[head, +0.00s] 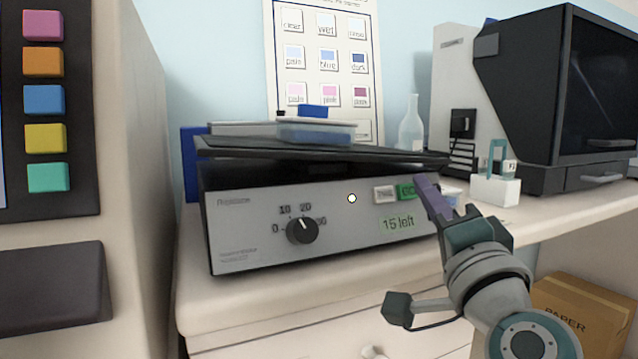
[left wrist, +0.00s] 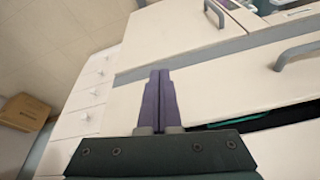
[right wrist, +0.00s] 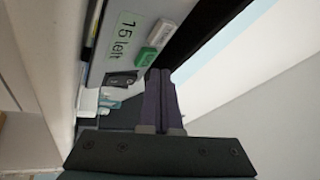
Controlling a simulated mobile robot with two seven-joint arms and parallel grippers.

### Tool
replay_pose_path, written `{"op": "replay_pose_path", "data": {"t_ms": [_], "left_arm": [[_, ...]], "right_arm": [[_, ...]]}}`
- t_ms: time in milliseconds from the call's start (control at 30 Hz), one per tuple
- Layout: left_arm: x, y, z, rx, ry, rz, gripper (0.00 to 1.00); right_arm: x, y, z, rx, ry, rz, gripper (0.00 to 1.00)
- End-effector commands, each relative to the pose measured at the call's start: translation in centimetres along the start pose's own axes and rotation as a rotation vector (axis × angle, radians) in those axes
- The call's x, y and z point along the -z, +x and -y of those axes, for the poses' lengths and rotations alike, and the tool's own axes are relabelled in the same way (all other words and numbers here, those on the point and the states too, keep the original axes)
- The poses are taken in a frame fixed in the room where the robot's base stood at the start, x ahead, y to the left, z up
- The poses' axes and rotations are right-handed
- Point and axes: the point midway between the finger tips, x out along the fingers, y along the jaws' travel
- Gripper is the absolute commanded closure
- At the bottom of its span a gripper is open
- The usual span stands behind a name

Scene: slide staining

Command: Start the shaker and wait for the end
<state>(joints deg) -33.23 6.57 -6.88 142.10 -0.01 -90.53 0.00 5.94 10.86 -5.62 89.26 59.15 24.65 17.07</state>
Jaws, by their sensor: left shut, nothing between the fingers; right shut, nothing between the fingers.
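The shaker (head: 245,235) is a grey box on the counter with a dark tilted platform (head: 240,148) on top. Its front has a black dial (head: 302,230), a pale button (head: 384,194), a green button (head: 405,191) and a display (head: 398,223) reading "15 left". A clear tray with a blue lid piece (head: 313,112) sits on the platform. My right gripper (head: 432,190) is shut and empty, just right of the green button, which also shows in the right wrist view (right wrist: 146,57). My left gripper (left wrist: 159,75) is shut and empty in front of white drawers, outside the head view.
A glass bottle (head: 411,124) stands behind the shaker. A white holder (head: 495,188) and a large dark machine (head: 560,100) are to the right. A panel with coloured buttons (head: 45,100) stands at left. A cardboard box (head: 590,310) lies below the counter.

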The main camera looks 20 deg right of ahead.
Motion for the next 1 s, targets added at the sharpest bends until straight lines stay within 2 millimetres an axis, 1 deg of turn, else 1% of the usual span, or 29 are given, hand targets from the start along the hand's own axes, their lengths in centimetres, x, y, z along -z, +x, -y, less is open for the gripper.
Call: {"op": "replay_pose_path", "data": {"t_ms": [167,267,500,700,800,1000], "left_arm": [[0.0,0.1,0.0,-0.001,-0.001,0.000,1.00],[0.1,-0.3,0.0,-0.001,-0.001,0.000,1.00],[0.7,-2.2,0.1,0.000,0.000,0.000,1.00],[1.0,-3.3,0.2,0.004,0.005,0.001,1.00],[1.1,-3.5,0.3,0.006,0.008,0.001,1.00],[1.0,-3.4,0.3,0.007,0.009,0.002,1.00]], "right_arm": [[0.0,0.0,0.0,0.000,0.000,-0.001,1.00],[0.2,-0.2,0.2,0.000,-0.001,0.000,1.00],[1.4,-1.7,1.6,-0.001,-0.001,0.000,1.00],[2.4,-3.0,2.4,-0.001,-0.001,0.000,1.00],[2.5,-3.4,2.5,0.000,0.000,0.000,1.00],[2.5,-3.5,2.5,0.000,0.000,-0.001,1.00]]}}
